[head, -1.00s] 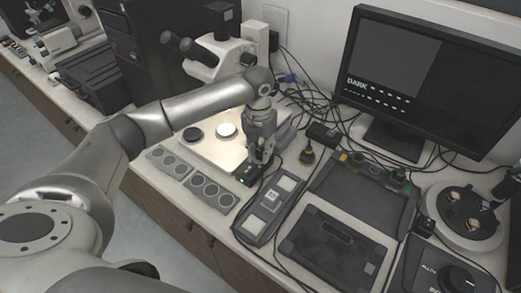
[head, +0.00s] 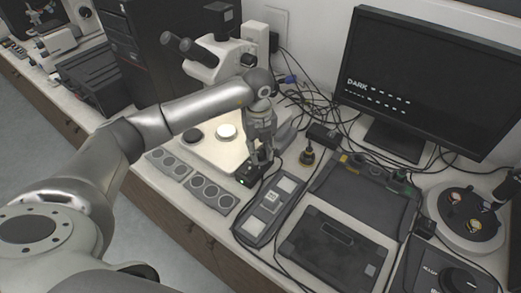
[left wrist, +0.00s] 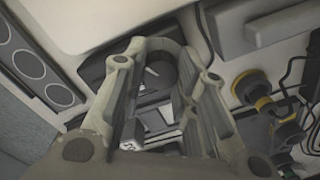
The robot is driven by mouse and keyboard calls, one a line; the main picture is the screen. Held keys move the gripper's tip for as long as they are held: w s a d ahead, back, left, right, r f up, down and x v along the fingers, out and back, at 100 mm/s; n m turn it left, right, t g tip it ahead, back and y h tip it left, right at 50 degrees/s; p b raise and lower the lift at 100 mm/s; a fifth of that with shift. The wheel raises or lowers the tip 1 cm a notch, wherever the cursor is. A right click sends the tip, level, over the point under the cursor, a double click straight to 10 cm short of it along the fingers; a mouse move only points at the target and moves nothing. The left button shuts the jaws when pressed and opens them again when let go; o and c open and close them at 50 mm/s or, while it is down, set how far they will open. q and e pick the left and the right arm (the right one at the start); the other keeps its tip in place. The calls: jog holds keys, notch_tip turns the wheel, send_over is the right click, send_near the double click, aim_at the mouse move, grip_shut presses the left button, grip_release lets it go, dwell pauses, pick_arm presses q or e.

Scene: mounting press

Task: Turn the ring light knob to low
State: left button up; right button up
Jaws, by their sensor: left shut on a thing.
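The ring light control box is a small black box with a green light (head: 243,181) at the front right of the microscope base. My left gripper (head: 258,162) points down over this box, with its fingers at the top of it. In the left wrist view the fingers (left wrist: 165,65) stand on either side of a dark round knob (left wrist: 160,73) on the box, shut on it. A pale mark shows near the knob; its setting cannot be read. In the head view the fingers hide the knob. My right gripper is not in view.
The microscope (head: 212,62) stands behind my left gripper, its pale base (head: 215,152) beside it. A monitor (head: 430,80) reads "DARK". A grey tray with pale squares (head: 263,220) lies close in front. Cables run behind the box, and a brass-coloured part (head: 307,156) stands to the right.

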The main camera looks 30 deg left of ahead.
aim_at(259, 153)
pick_arm(q)
jog(key=shift+r, duration=0.1)
dwell(0.5)
jog(key=o, duration=0.8)
notch_tip(259, 153, up, 12)
jog(key=shift+a, duration=0.15)
jog(key=shift+s, duration=0.15)
